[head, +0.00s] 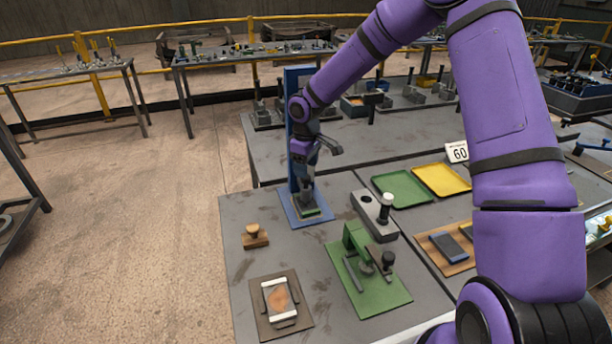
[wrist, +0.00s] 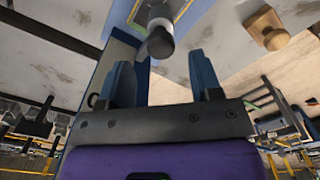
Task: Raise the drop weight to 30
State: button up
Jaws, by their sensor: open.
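The drop-weight stand is a tall blue post (head: 297,88) on a blue base plate (head: 290,214), at the near table's far left corner. A grey weight with a dark rounded knob (wrist: 160,43) stands at the foot of the post, in the wrist view just beyond my fingertips. In the head view my gripper (head: 305,178) is low in front of the post, over the weight and partly hiding it. In the wrist view my gripper (wrist: 161,62) is open, one blue finger each side of the knob's line, nothing between them. No scale marks are readable.
A wooden stamp (head: 255,237) stands left of the base. A grey block with a white-topped post (head: 372,218) is at its right, with a green toggle-clamp plate (head: 370,285) nearer.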

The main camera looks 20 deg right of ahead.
aim_at(303, 185)
jog(key=shift+f, duration=1.9)
jog(key=shift+c, duration=0.2)
jog(key=shift+r, duration=0.1)
grip_shut()
